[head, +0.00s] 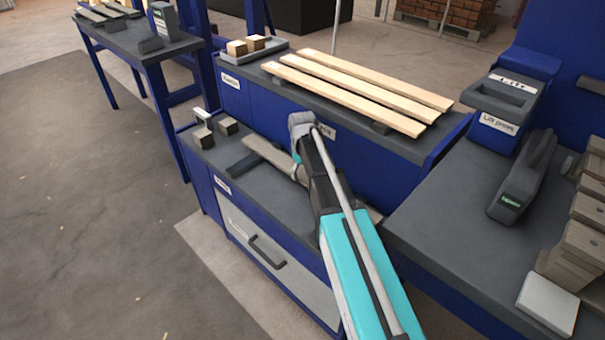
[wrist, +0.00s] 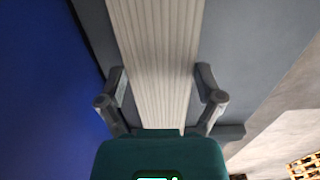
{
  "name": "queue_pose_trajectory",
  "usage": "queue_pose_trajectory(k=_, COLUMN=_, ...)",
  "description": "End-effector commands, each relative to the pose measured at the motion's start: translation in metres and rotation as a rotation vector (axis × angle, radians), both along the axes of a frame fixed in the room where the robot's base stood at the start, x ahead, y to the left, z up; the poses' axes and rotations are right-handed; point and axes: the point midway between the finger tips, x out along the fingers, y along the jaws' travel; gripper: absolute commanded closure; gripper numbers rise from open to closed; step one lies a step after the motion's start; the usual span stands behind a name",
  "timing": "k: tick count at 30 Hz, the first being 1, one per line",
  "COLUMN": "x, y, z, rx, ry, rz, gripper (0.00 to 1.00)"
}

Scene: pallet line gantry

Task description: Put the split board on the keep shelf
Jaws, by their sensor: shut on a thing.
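A long grey-brown board (head: 268,153) lies at or just above the grey top of the lower blue shelf unit (head: 221,154); I cannot tell whether it touches. My arm hides its middle. In the wrist view the board (wrist: 155,50) runs lengthwise between the fingers of my gripper (wrist: 160,72), which is shut across its width. In the head view my gripper (head: 297,172) is mostly hidden by the arm. No split shows clearly. The label (head: 222,186) on the lower unit's front is too small to read.
Three pale boards (head: 345,92) lie on the raised shelf behind. Small grey blocks (head: 228,126) sit at the lower shelf's left. A bench (head: 465,230) at right holds a dark green-labelled device (head: 522,180).

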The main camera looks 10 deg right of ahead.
Motion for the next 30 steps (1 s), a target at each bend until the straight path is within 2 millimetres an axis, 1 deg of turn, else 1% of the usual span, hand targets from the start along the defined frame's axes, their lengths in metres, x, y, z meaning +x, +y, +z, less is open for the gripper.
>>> queue_pose_trajectory(k=6, x=0.0001, y=0.0003, z=0.0003, rx=0.000, ry=0.000, rz=0.000, gripper=0.76)
queue_pose_trajectory(k=10, x=0.0001, y=0.0004, z=-0.0031, rx=0.000, ry=0.000, rz=0.001, gripper=0.76)
queue_pose_trajectory(k=11, x=0.0000, y=0.0005, z=-0.0030, rx=0.000, ry=0.000, rz=0.001, gripper=0.13)
queue_pose_trajectory(k=13, x=0.0000, y=0.0005, z=-0.0021, rx=0.000, ry=0.000, rz=0.001, gripper=0.00)
queue_pose_trajectory(k=30, x=0.0001, y=0.0010, z=0.0010, rx=0.000, ry=0.000, rz=0.001, gripper=0.00)
